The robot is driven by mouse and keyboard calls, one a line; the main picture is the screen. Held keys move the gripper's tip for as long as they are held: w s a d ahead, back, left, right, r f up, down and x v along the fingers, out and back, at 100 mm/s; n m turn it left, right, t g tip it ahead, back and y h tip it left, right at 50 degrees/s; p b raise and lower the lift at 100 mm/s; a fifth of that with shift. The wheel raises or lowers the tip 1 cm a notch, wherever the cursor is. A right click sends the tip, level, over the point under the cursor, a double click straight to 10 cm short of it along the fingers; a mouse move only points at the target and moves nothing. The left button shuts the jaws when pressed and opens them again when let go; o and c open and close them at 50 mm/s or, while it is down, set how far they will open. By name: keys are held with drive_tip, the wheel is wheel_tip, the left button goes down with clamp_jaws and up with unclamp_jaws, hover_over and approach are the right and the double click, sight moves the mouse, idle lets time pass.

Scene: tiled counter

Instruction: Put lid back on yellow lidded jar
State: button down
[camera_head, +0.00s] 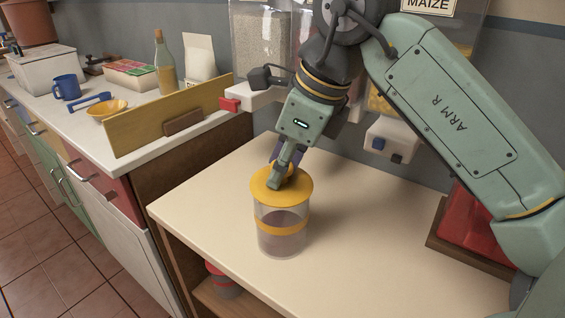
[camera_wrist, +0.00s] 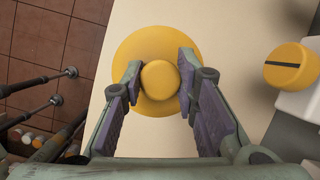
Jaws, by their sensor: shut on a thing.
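The yellow lidded jar (camera_head: 280,232) is a clear cylinder with a yellow band and dark contents, standing upright on the cream counter. Its yellow lid (camera_head: 266,184) lies flat at the jar's mouth; whether it is fully seated I cannot tell. My gripper (camera_head: 278,175) is above the jar, shut on the lid's round knob. In the wrist view the knob (camera_wrist: 160,80) sits between the two purple-padded fingers, with the lid's disc (camera_wrist: 150,45) around it. The lid hides the jar from the wrist camera.
Dispensers with white bases (camera_head: 392,138) stand along the wall behind. A red object (camera_head: 475,225) is at the right. A yellow board (camera_head: 165,115) edges the left counter, with a blue mug (camera_head: 66,87) and bottle (camera_head: 164,65) beyond. The cream counter (camera_head: 370,245) right of the jar is clear.

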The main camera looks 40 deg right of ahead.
drive_tip(key=c, duration=1.2)
unclamp_jaws()
drive_tip(key=shift+o, duration=0.5)
drive_tip(key=o, duration=0.4)
drive_tip(key=shift+r, duration=0.2)
drive_tip(key=shift+r+p, duration=2.55)
drive_tip(key=shift+r, duration=0.8)
